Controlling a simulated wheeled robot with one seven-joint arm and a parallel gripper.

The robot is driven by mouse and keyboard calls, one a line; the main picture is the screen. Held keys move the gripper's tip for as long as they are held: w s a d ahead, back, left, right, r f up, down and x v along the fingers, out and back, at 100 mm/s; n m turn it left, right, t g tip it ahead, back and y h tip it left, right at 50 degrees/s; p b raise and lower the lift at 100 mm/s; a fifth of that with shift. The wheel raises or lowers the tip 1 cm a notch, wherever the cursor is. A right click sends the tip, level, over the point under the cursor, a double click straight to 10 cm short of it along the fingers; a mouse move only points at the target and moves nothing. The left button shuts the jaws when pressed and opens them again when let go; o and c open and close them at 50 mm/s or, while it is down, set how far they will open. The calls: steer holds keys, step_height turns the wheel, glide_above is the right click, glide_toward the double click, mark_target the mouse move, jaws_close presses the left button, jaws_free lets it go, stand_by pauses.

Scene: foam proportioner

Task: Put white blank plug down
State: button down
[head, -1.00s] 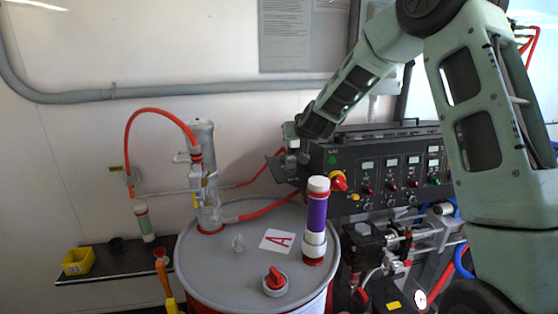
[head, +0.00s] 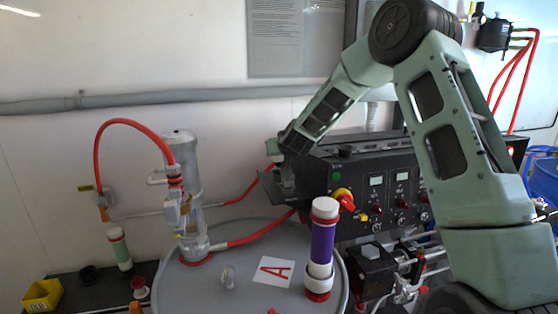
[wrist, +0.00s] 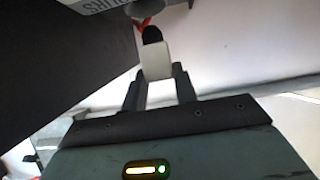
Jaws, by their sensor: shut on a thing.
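The white blank plug (wrist: 156,61) is between the two dark fingers of my gripper (wrist: 160,74) in the wrist view. It looks like a pale block with a dark rounded end pointing away from the palm. My gripper is shut on it. In the head view my gripper (head: 284,178) hangs at the end of the arm, beside the left end of the black control box. The plug is too small and covered there to make out clearly. I cannot tell whether it touches anything.
The black control box (head: 377,182) stands right of my gripper. Below is a grey drum lid (head: 212,284) with a purple-banded cylinder (head: 322,244) upright on it. A clear pump (head: 182,175) with a red hose stands left. A dark shelf (head: 70,283) holds a yellow bin (head: 42,295).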

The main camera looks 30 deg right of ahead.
mark_target(279, 160)
step_height(279, 160, down, 3)
steer(key=shift+f+p, duration=0.15)
steer(key=shift+p, duration=0.3)
steer(key=shift+f, duration=0.1)
steer(key=shift+f, duration=0.1)
steer(key=shift+f+b, duration=0.15)
steer(key=shift+b, duration=0.15)
steer(key=c, duration=1.1)
jaws_free()
steer(key=shift+r, duration=0.2)
